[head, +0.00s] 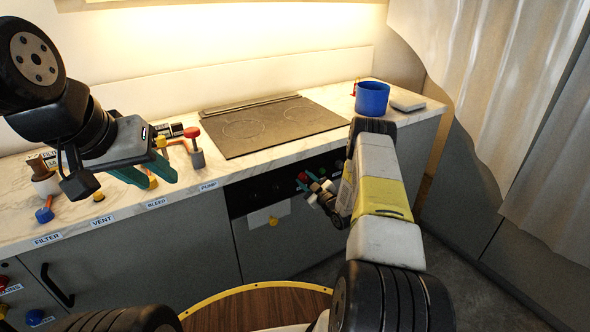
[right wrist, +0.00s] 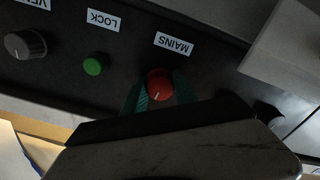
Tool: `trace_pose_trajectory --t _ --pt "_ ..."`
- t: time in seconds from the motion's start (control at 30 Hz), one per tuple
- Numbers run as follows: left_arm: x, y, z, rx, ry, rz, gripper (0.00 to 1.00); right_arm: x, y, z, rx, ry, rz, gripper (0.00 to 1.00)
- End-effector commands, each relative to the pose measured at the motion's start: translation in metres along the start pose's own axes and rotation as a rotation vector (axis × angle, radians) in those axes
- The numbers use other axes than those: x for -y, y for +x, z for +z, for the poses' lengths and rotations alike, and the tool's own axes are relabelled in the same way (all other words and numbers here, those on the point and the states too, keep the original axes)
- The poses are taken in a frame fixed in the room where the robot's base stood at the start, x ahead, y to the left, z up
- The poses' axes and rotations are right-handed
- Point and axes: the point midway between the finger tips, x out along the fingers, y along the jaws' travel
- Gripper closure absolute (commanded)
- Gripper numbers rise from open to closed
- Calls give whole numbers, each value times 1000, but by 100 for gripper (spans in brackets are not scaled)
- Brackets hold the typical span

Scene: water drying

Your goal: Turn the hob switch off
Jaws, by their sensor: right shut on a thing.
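In the right wrist view a red round knob (right wrist: 159,82) with a white pointer line sits on a dark panel, beside an upside-down label (right wrist: 174,41) reading MAINS. My right gripper (right wrist: 158,92) has its teal fingers on both sides of this knob and is shut on it. In the head view the right gripper (head: 310,186) is at the dark front panel (head: 238,200) below the hob (head: 270,124). No label reading HOB is legible. My left gripper (head: 150,172) hangs over the left of the counter, its teal fingers apart and empty.
A green button (right wrist: 95,65) labelled LOCK and a grey knob (right wrist: 26,44) are on the same panel. The counter holds a blue pot (head: 372,99), a red-topped valve (head: 194,146) and other fittings at left. A round wooden table (head: 255,308) is in front.

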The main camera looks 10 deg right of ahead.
Motion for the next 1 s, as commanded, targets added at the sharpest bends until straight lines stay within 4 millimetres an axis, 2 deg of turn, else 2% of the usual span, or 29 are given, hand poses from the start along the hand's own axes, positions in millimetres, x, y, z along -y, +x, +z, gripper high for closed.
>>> trace_pose_trajectory --t 1.0 --pt "0 0 0 0 0 0 64 0 -1 1 1 942 2 100"
